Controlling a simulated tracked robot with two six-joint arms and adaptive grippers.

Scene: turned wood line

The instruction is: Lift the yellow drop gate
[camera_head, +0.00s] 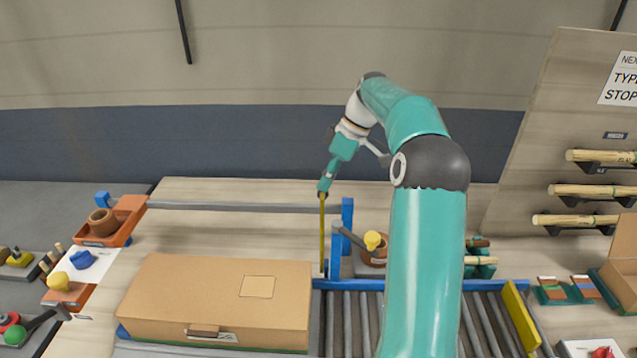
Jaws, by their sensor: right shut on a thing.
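The yellow drop gate (322,238) shows as a thin upright strip, seen nearly edge-on, beside the blue posts (347,215) at the start of the roller conveyor (350,318). My right gripper (323,190) points down and is shut on the top end of the gate. My right arm rises from the bottom of the view and bends over to the left to reach it. I cannot tell how high the gate's lower edge stands above the rollers. My left gripper is not in view.
A large cardboard box (215,305) lies just left of the gate. A grey rail (245,207) runs behind it. A brown pot with a yellow knob (373,246) stands right of the posts. A yellow plate (520,318) stands at the conveyor's right. My arm hides part of the conveyor.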

